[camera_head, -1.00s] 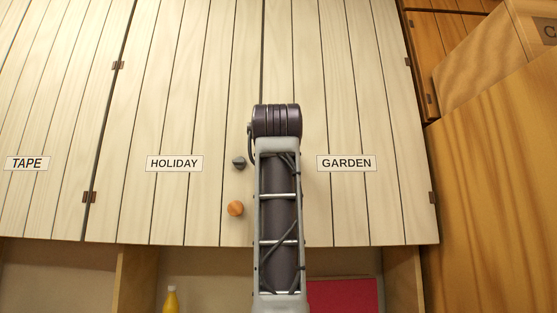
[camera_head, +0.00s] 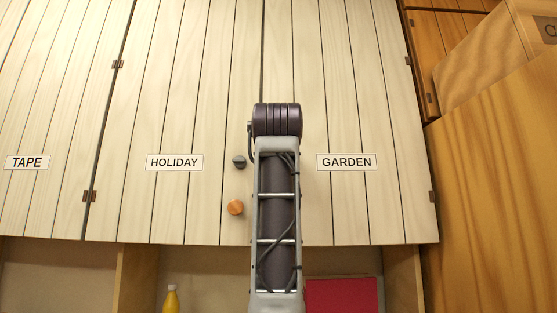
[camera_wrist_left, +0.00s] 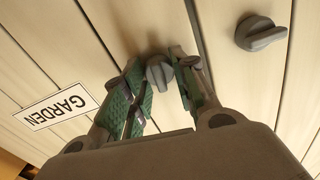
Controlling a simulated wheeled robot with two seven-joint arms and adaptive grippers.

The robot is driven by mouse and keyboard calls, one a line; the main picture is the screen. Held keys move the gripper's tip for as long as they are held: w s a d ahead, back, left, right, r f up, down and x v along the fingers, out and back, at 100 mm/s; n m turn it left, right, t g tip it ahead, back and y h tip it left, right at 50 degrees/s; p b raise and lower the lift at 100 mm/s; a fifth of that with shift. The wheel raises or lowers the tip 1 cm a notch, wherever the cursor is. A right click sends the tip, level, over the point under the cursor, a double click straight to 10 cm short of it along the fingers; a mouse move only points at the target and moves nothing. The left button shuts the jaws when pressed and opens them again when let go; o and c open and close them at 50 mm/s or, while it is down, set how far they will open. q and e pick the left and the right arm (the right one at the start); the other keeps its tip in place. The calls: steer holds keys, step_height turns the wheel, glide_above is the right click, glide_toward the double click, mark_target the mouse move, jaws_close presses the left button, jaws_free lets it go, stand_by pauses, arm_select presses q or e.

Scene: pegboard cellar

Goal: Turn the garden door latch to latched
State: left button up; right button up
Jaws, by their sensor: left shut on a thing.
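The pale plank garden door (camera_head: 345,205) carries the GARDEN label (camera_head: 346,163), which also shows upside down in the left wrist view (camera_wrist_left: 56,106). The garden door latch (camera_wrist_left: 159,73) is a small dark grey turn knob, seen between the green-padded fingers of my left gripper (camera_wrist_left: 163,88). The gripper is shut on it. In the head view my arm hides this latch and the gripper. The exact angle of the latch is hard to read between the fingers. My right gripper is not in view.
The holiday door (camera_head: 165,205) adjoins on the left, with its own grey latch (camera_head: 239,162) and a round orange knob (camera_head: 235,208). Below are open shelves with a yellow bottle (camera_head: 171,300) and a red item (camera_head: 342,295). A wooden cabinet (camera_head: 495,190) stands at right.

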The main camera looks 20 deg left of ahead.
arm_select(q)
steer(key=shift+d+f+m, duration=0.1)
steer(key=shift+m, duration=4.1)
steer(key=shift+d+f+m, duration=0.1)
steer(key=shift+m, duration=4.1)
steer(key=o, duration=1)
steer(key=shift+o, duration=0.2)
steer(key=v, duration=1.2)
